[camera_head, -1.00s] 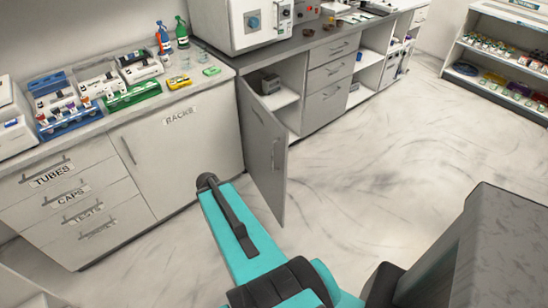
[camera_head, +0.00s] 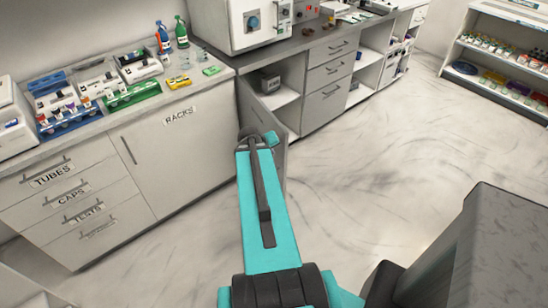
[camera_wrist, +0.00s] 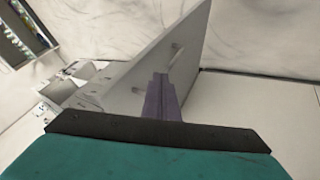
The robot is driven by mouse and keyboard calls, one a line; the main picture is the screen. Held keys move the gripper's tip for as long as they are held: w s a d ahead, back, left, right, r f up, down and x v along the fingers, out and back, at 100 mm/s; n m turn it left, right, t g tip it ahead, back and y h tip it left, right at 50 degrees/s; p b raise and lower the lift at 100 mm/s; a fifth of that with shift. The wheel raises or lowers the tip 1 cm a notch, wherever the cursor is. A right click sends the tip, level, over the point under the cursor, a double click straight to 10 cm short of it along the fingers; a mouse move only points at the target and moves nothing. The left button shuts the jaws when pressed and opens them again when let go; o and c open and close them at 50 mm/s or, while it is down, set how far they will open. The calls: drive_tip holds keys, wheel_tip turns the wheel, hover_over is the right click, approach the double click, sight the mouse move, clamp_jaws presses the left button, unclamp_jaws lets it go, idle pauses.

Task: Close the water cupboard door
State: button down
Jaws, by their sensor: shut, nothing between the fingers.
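The open cupboard door (camera_head: 255,112) is a pale grey panel that stands out from the counter front, below the white machine. My arm hides much of it in the head view. The cupboard opening (camera_head: 284,97) shows a shelf with a dark box on it. In the wrist view the door (camera_wrist: 128,72) slants up to the right, with its handle (camera_wrist: 176,48) on the side facing me. My gripper (camera_wrist: 162,80) is shut and empty, its dark fingers in front of that face. I cannot tell if they touch it. In the head view the fingers are hidden by the arm.
The closed racks cupboard (camera_head: 180,150) and labelled drawers (camera_head: 60,190) stand left of the door. More drawers (camera_head: 328,85) and open shelves are to the right. The floor (camera_head: 390,170) right of the door is clear.

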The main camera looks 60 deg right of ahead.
drive_tip(key=shift+b+x, duration=1.35)
drive_tip(key=shift+b, duration=2.35)
